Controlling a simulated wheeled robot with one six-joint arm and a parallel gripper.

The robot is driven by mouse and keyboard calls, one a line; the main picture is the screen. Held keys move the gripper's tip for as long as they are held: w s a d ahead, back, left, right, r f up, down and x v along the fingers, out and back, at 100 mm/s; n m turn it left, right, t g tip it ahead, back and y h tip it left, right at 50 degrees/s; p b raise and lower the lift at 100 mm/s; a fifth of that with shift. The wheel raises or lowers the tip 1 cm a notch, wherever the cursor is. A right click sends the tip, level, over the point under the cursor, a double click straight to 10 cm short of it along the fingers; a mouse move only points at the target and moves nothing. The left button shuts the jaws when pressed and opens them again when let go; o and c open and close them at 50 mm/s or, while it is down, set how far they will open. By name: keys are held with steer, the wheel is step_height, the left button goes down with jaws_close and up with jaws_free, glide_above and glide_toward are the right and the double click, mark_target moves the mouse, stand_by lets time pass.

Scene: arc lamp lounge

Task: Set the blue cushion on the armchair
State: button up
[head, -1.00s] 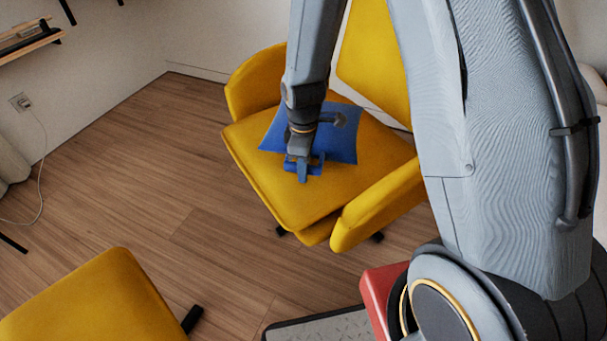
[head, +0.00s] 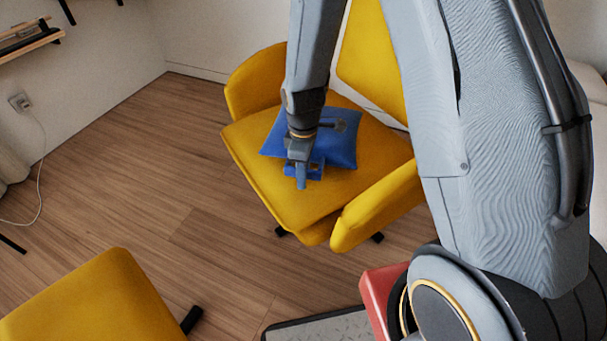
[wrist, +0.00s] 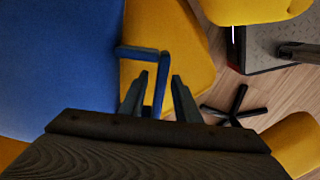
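The blue cushion (head: 342,148) lies on the seat of the yellow armchair (head: 300,205), towards its back, in the head view. It fills the left of the wrist view (wrist: 60,60). A blue handle (wrist: 138,52) sticks out from the cushion's edge. My gripper (wrist: 158,82) is at the front edge of the cushion, over the seat. Its two fingers stand apart on either side of the handle's bar, with gaps visible, so it looks open. In the head view my gripper (head: 301,178) partly hides the cushion's front and the handle.
Another yellow seat (head: 95,305) stands at the lower left. A grey-topped item with a dark edge (head: 325,328) and a red block (head: 380,290) are near my base. A wall shelf (head: 30,40) is at the upper left. The wooden floor (head: 150,190) between is clear.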

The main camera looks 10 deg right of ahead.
step_height(320, 180, up, 12)
steer(key=p, duration=0.2)
steer(key=shift+p, duration=0.3)
steer(key=s+a+r+m, duration=0.1)
steer(key=s+r+m, duration=0.4)
steer(key=s+r, duration=0.3)
steer(key=s+a+r+m, duration=0.1)
steer(key=s+r+m, duration=0.4)
steer(key=s+r, duration=0.4)
steer(key=s, duration=0.4)
steer(key=shift+s+y, duration=0.3)
steer(key=d+r+m+p, duration=0.3)
steer(key=d+r+p, duration=0.6)
steer(key=p, duration=0.9)
steer(key=shift+d+r+p, duration=0.2)
steer(key=shift+r+p, duration=0.2)
steer(key=shift+r, duration=0.3)
